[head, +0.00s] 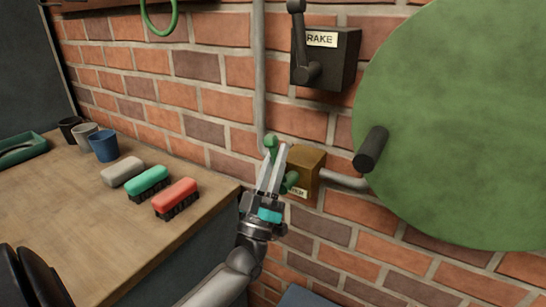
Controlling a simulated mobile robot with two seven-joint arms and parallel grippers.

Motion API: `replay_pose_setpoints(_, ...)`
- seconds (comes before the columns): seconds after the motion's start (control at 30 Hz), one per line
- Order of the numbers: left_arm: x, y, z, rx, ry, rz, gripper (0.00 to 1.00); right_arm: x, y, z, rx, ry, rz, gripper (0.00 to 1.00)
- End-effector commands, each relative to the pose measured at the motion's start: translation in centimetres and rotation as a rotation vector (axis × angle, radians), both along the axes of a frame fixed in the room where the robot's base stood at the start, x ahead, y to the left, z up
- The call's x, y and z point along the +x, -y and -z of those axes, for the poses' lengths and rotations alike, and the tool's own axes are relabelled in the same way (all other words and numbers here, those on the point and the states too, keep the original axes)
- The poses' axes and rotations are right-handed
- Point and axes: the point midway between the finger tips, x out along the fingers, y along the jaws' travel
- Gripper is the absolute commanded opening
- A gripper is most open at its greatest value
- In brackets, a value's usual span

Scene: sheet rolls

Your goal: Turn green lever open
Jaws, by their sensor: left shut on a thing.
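The green lever (271,142) stands up from the front of a brown valve box (308,171) on the brick wall. A green hub shows low on the box, partly behind my gripper. My left gripper (276,152) reaches up from below, its two long fingers shut on the lever near its upper end. The fingers hide much of the lever's shaft. A label on the box is partly covered. My right gripper is not in view.
A black brake box (327,58) with a lever is above. A large green disc (460,120) with a black handle (371,149) is at right. A wooden table (75,222) at left holds brushes (148,181) and cups (103,146). A grey pipe (259,75) runs up the wall.

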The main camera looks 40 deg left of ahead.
Motion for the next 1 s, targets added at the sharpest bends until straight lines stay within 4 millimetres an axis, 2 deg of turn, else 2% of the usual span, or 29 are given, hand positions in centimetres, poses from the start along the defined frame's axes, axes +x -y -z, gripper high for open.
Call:
replay_pose_setpoints(0.5, 0.02, 0.09, -0.19, 0.018, 0.002, 0.000, 0.00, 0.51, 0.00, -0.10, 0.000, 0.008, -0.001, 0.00)
replay_pose_setpoints(0.53, 0.02, 0.09, -0.19, 0.018, 0.002, 0.000, 0.26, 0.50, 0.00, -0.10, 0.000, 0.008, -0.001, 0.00)
replay_pose_setpoints(0.7, 0.01, 0.08, -0.15, 0.017, 0.000, -0.001, 0.45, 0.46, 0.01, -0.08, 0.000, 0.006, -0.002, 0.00)
replay_pose_setpoints(0.77, 0.01, 0.09, -0.13, 0.017, 0.000, -0.001, 0.51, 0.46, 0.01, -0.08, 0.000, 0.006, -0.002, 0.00)
replay_pose_setpoints(1.0, -0.02, 0.09, -0.05, 0.016, -0.001, -0.001, 0.52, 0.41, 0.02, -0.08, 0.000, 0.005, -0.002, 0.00)
